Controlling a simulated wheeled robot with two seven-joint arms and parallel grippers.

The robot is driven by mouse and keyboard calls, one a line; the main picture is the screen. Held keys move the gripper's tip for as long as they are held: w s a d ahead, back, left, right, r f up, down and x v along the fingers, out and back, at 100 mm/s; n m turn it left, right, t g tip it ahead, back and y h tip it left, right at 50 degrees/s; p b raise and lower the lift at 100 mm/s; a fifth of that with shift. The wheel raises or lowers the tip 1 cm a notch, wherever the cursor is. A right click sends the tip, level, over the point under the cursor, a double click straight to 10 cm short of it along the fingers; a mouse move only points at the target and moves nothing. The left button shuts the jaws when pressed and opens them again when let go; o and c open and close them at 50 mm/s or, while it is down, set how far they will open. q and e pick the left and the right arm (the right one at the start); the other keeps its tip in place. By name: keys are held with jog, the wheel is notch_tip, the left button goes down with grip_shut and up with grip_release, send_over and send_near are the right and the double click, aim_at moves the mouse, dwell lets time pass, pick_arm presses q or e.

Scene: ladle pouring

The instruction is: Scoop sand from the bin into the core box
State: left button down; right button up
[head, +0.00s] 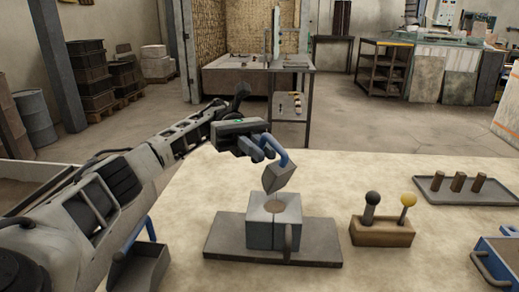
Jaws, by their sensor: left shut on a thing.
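My left gripper (262,149) is shut on the blue handle of a grey metal scoop (280,176). The scoop is tilted steeply, its lower corner just above the core box. The core box (262,232) is a grey two-part block on a dark flat base plate (225,240). Its round top opening (274,208) shows a brown, sand-coloured fill. I cannot tell whether sand is left in the scoop or falling from it. No sand bin can be made out for certain. My right gripper is not in view.
A wooden stand (382,233) with a black-knobbed and a yellow-knobbed tool stands right of the core box. A grey tray (450,195) holds three brown cylinders. A blue box (497,262) is at the right edge. A grey blue-handled container (140,268) is lower left, partly behind my arm.

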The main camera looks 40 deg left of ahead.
aim_at(260, 141)
pick_arm(q)
jog(key=shift+y, duration=0.3)
jog(key=r+y, duration=0.1)
jog(key=r+t+y, duration=0.1)
jog(key=y, duration=0.1)
jog(key=shift+n+p, duration=0.3)
jog(key=shift+p, duration=0.1)
jog(key=y+p, duration=0.1)
jog(key=r+t+y+p, duration=0.1)
jog(key=y, duration=0.1)
jog(key=shift+t+y+p, duration=0.3)
jog(key=y+p, duration=0.2)
jog(key=y, duration=0.1)
jog(key=shift+r+n+t+p, duration=0.35)
jog(key=shift+n+t+p, duration=0.05)
jog(key=shift+y+p, duration=0.4)
jog(key=shift+y, duration=0.4)
jog(key=shift+f, duration=0.15)
jog(key=shift+f+t+y, duration=0.2)
jog(key=shift+t+y, duration=0.1)
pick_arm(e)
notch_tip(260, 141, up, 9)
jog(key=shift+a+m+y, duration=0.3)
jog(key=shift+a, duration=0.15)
pick_arm(q)
jog(key=shift+s, duration=0.1)
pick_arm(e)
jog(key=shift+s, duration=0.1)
